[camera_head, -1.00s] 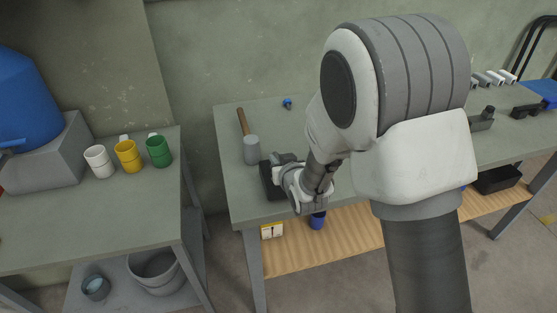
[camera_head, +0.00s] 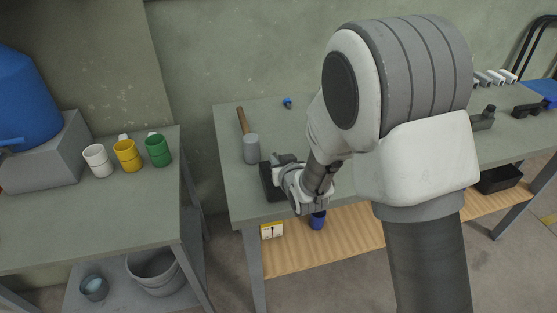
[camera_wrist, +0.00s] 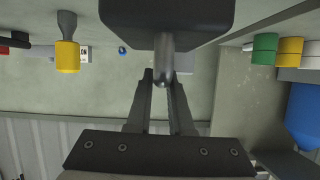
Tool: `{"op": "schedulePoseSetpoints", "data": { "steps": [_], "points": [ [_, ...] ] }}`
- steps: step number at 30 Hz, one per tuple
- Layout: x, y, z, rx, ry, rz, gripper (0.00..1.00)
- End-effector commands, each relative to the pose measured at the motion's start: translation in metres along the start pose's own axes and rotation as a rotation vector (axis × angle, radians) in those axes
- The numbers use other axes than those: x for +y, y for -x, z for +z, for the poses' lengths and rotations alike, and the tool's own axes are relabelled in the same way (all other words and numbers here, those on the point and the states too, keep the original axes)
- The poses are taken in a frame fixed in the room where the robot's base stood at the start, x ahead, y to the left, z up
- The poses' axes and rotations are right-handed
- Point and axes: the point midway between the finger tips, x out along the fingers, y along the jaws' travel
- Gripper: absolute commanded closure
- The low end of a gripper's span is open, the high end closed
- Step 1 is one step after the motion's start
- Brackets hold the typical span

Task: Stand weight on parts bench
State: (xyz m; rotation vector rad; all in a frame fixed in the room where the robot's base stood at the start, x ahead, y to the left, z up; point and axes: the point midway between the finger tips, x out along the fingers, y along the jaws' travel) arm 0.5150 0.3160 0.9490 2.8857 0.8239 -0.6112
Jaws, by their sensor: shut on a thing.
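The weight is a dark block (camera_wrist: 165,12) with a metal stem, in the wrist view. My gripper (camera_wrist: 164,82) is shut on the stem. In the head view the dark block (camera_head: 269,183) shows at the left front part of the parts bench (camera_head: 237,190), beside my gripper (camera_head: 283,161). My gripper and wrist partly cover it. I cannot tell whether its base touches the bench top.
A mallet (camera_head: 250,149) lies just behind the weight. A small blue item (camera_head: 287,103) is at the bench's back. White (camera_head: 98,160), yellow (camera_head: 128,155) and green (camera_head: 158,150) mugs stand on the left table. My arm hides the bench's middle.

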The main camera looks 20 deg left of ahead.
Motion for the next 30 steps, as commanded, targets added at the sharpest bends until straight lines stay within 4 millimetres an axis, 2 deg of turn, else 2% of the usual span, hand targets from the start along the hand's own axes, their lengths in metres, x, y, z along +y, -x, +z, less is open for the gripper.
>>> {"op": "schedulePoseSetpoints", "data": {
  "steps": [24,25,30],
  "points": [
    [0.0001,-0.0023,0.0014,0.008,0.0,0.0,1.0],
    [0.0001,-0.0023,0.0014,0.008,0.0,0.0,0.77],
    [0.0001,-0.0022,0.0028,0.005,0.0,0.0,0.46]
  ]
}}
